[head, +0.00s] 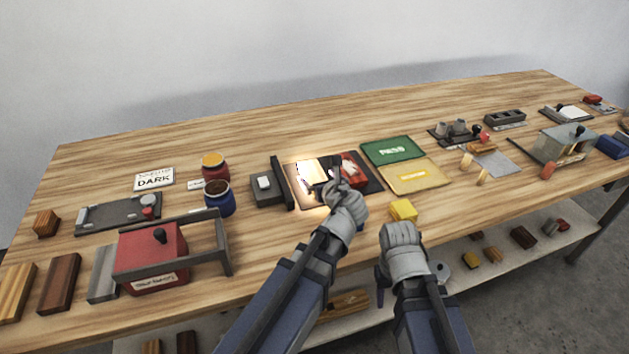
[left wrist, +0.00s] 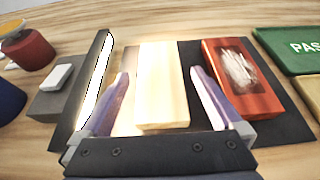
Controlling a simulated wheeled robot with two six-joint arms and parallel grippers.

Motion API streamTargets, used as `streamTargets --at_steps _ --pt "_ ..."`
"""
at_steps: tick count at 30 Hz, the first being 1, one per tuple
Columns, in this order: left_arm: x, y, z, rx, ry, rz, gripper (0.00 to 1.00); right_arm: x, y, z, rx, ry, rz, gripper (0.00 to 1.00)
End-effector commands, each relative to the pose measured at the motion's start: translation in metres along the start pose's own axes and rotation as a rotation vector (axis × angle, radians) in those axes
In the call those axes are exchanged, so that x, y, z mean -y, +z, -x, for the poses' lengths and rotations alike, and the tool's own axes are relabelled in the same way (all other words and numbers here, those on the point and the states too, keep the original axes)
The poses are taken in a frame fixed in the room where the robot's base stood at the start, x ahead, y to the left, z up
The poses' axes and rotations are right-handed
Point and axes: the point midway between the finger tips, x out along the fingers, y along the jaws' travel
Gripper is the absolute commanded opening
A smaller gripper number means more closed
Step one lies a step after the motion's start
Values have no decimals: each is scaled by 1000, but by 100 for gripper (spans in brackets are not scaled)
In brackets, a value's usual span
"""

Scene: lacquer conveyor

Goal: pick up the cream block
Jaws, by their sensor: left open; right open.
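The cream block (left wrist: 158,75) lies on a dark mat in the left wrist view, lengthwise between the two fingers of my open left gripper (left wrist: 160,80). Gaps show between each finger and the block. How far the fingertips are above the mat is unclear. In the head view the cream block (head: 309,171) is brightly lit and partly hidden by my left gripper (head: 331,184). My right gripper (head: 398,230) is over the table's front edge, near a yellow block (head: 403,210), with its fingers hard to make out.
A red block (left wrist: 244,76) with a pale patch lies right of the cream block. A dark upright bar with a lit strip (left wrist: 97,82) stands close on its left. Green (head: 392,150) and yellow (head: 415,176) trays are further right. A red box with a grey frame (head: 150,258) stands at left.

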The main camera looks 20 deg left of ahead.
Motion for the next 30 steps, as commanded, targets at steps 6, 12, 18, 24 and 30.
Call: streamTargets --at_steps 6,12,18,24,30 --pt "0 -2 -30 0 0 1 100 1 -1 -13 0 0 0 50" --pt "-1 -1 -29 0 0 0 100 1 -1 -12 0 0 0 50" --pt "-1 -1 -29 0 0 0 79 1 -1 -12 0 0 0 50" --pt "-1 -1 -29 0 0 0 56 1 -1 -12 0 0 0 50" --pt "-1 -1 -29 0 0 0 34 1 -1 -12 0 0 0 50"
